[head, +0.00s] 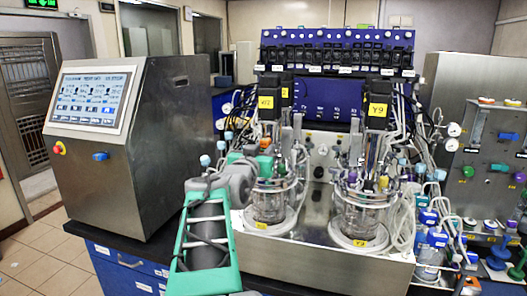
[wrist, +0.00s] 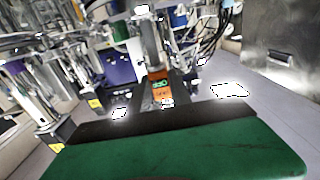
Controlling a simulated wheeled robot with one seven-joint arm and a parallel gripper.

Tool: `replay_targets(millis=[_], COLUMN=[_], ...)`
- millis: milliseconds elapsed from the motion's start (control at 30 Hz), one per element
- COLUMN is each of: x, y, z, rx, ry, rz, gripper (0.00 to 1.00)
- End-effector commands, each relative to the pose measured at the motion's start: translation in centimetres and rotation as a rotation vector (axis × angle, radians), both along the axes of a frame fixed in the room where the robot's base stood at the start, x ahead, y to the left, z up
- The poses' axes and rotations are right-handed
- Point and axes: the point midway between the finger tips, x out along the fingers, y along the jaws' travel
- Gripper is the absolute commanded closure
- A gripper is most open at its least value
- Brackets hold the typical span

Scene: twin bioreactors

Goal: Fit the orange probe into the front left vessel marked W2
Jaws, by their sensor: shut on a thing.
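The front left vessel (head: 269,205) is a clear glass jar with a metal head, on the left of the steel bench. A yellow tag on the dark motor (head: 266,102) above it seems to read W2. My gripper (head: 263,163) is at the top of this vessel, partly hidden by my arm. In the wrist view, my gripper (wrist: 162,95) is shut on the orange probe (wrist: 159,80), which has a lettered label. A small orange patch shows just above my gripper in the head view. Whether the probe's lower end is in a port is hidden.
The front right vessel (head: 362,212) stands close by under a motor tagged Y9 (head: 378,110). Tubes and cables crowd both vessels. A steel console with a screen (head: 92,97) stands at left, and a panel with tubing (head: 490,150) at right.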

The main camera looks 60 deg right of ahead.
Motion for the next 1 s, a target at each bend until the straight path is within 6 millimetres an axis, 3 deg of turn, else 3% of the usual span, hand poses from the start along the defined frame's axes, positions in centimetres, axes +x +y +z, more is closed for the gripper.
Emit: replay_targets(millis=[1000], x=[0.0], y=[0.0], z=[-1.0], rx=[-0.001], ry=[0.000], rz=[0.000], gripper=[1.00])
